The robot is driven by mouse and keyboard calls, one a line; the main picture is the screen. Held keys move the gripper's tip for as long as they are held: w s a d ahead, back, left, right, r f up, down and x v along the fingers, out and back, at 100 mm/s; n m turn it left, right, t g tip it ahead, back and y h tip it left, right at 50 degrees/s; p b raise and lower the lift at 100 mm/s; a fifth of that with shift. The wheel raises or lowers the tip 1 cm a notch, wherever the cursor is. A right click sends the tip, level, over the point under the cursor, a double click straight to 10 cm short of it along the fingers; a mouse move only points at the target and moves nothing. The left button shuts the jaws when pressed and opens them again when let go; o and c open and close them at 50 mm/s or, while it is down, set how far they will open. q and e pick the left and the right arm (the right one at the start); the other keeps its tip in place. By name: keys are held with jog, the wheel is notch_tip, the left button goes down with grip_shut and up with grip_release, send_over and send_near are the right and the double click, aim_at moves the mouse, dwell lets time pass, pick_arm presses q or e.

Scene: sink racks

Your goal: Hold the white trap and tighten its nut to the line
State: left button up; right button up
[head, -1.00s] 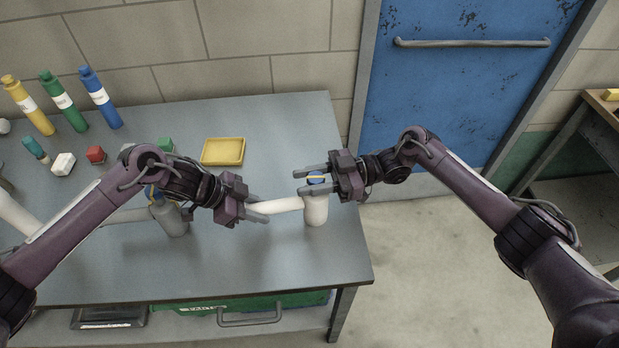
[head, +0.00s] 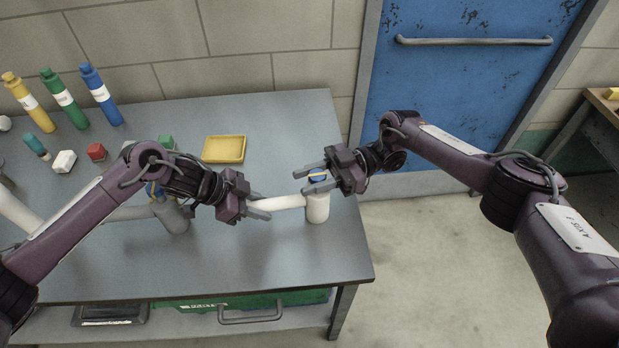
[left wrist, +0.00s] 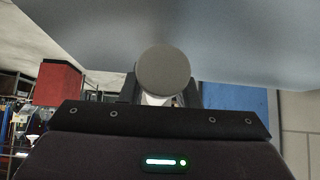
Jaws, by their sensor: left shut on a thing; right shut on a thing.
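The white trap (head: 317,210) stands at the right part of the grey table, with a white side pipe (head: 288,202) running left. A blue nut (head: 317,178) with a yellow mark sits on its top. My left gripper (head: 262,205) is shut on the side pipe of the white trap. In the left wrist view a round pale end (left wrist: 163,70), seemingly the pipe's, shows between the fingers. My right gripper (head: 308,181) is shut on the blue nut; its fingers hide part of it. I cannot tell whether the nut's mark meets the line.
A grey trap (head: 172,216) with a blue nut stands partly behind my left arm. A yellow tray (head: 224,149) lies at the back. Yellow, green and blue bottles (head: 100,95) and small blocks (head: 96,152) are at the back left. The table front is clear.

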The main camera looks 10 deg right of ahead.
pick_arm(q)
jog(key=shift+r, duration=0.15)
pick_arm(e)
jog(key=shift+f, duration=0.1)
jog(key=o, duration=1)
pick_arm(q)
jog(key=shift+f, duration=0.2)
jog(key=o, duration=1)
pick_arm(e)
jog(key=v, duration=1.2)
pick_arm(q)
jog(key=shift+a+r, duration=0.1)
jog(key=shift+a, duration=0.05)
pick_arm(e)
jog(key=shift+w, duration=0.1)
